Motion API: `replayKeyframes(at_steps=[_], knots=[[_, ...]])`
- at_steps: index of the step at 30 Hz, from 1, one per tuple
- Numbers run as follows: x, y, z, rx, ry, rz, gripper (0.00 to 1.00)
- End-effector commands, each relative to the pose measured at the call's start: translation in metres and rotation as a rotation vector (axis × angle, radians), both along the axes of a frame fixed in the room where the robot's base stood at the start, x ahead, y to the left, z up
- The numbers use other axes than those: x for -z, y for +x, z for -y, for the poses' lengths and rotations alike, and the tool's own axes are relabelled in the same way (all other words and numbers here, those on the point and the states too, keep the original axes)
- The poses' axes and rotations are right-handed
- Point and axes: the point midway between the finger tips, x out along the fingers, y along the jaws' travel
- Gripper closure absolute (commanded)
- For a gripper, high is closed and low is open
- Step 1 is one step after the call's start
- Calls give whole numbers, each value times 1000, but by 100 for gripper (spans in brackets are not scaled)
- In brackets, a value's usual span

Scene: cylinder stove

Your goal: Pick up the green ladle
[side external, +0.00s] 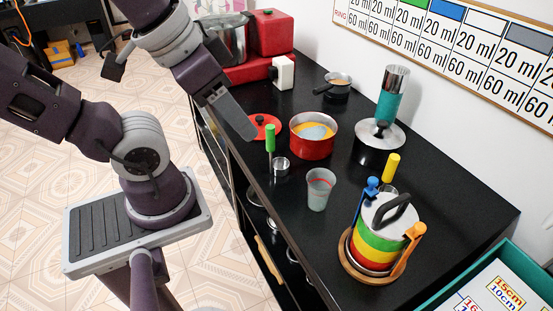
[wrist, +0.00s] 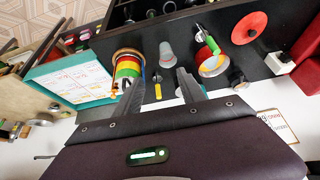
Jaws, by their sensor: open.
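The green ladle stands upright on the black counter, its green handle (side external: 270,138) on top and its small metal cup (side external: 280,165) at the bottom, left of the red pot. In the wrist view its green handle (wrist: 212,44) shows up and to the right of the fingertips, in front of the pot. My gripper (side external: 250,136) is in the air, its visible tip just left of the handle in the side view. In the wrist view my gripper (wrist: 158,80) has its two fingers spread, with nothing held between them. The ladle is outside the jaws.
The red pot (side external: 313,147) with orange contents is close by the ladle. A red lid (side external: 264,122), a grey cup (side external: 320,190) and a striped pot stack (side external: 378,237) stand around it. A yellow-handled ladle (side external: 391,167) is further right. The counter's front edge is near.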

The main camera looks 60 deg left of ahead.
Motion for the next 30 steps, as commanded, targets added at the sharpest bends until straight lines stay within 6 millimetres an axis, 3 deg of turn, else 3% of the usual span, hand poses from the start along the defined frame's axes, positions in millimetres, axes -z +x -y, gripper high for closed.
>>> replayKeyframes(at_steps=[4, 8, 11, 15, 21, 26, 30], knots=[[33, 1, -22, 107, 172, -233, 53], [71, 7, -62, 327, 479, -551, 53], [93, 23, -91, 531, 731, -756, 53], [125, 62, -116, 862, 1083, -971, 53], [177, 113, -116, 1262, 1427, -1089, 53], [196, 126, -116, 1374, 1509, -1101, 53], [203, 131, -133, 1375, 1509, -1103, 53]])
